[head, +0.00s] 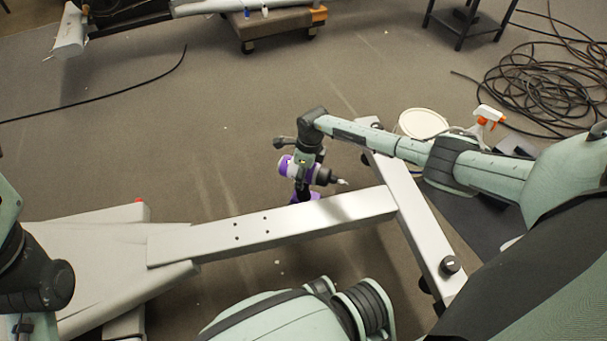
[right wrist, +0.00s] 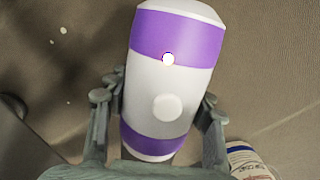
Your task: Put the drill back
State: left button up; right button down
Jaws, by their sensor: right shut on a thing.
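The drill (head: 287,167), white and purple with a dark chuck and a bit pointing right, hangs above the floor in the head view, just beyond the grey beam. Its lower purple part is partly hidden by the beam. My right gripper (head: 303,172) reaches over from the right and is shut on the drill. In the right wrist view, the drill's white and purple body (right wrist: 165,85) sits between the two fingers of the right gripper (right wrist: 160,110). My left gripper is not in view; only dark and green arm parts show at the left edge.
A grey T-shaped metal frame (head: 270,225) lies close in front of the drill. A white bucket (head: 423,124) and an orange-headed spray bottle (head: 488,117) stand at right. Coiled black cable (head: 540,85) and a wheeled cart (head: 275,25) are farther back.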

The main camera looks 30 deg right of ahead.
jog(key=c, duration=0.6)
grip_release()
